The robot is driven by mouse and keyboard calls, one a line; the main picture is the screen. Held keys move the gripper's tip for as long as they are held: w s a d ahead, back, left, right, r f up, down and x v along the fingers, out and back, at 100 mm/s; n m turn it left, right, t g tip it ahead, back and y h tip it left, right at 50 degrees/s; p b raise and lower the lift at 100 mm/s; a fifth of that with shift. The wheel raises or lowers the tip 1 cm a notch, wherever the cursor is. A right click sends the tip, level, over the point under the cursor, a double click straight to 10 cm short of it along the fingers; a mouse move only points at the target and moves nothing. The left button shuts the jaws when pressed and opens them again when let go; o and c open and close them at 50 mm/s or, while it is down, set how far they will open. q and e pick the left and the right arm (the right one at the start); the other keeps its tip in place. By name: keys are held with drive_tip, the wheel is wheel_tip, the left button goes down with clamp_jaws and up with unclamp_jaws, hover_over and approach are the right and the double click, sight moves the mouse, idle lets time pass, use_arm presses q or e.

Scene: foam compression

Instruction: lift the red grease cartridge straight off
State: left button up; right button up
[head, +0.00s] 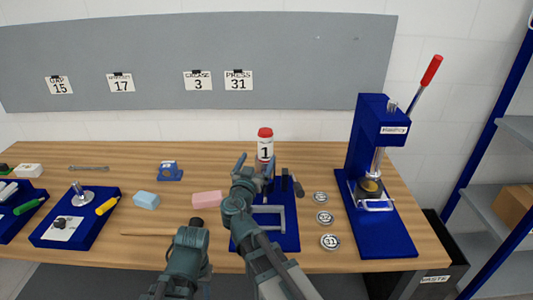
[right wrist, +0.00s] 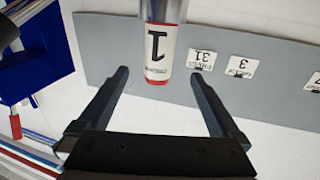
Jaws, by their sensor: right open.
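The red grease cartridge (head: 265,134) has a red cap and a white label marked 1. The cartridge's lower part is partly hidden. My left arm ends low in the head view; its jaws are unclear.
A blue press (head: 362,140) with a red-handled lever stands at the right. Several round tins (head: 325,218) lie between it and the fixture. A pink block (head: 207,199) and a light-blue block (head: 146,200) lie left.

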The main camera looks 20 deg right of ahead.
sight(263, 147)
drive_tip(key=x, duration=0.8)
drive_tip(key=shift+w+d, duration=0.1)
drive_tip(key=shift+w, duration=0.1)
drive_tip(key=shift+w, duration=0.1)
drive_tip(key=x, duration=0.5)
drive_tip(key=shift+d, duration=0.15)
clamp_jaws()
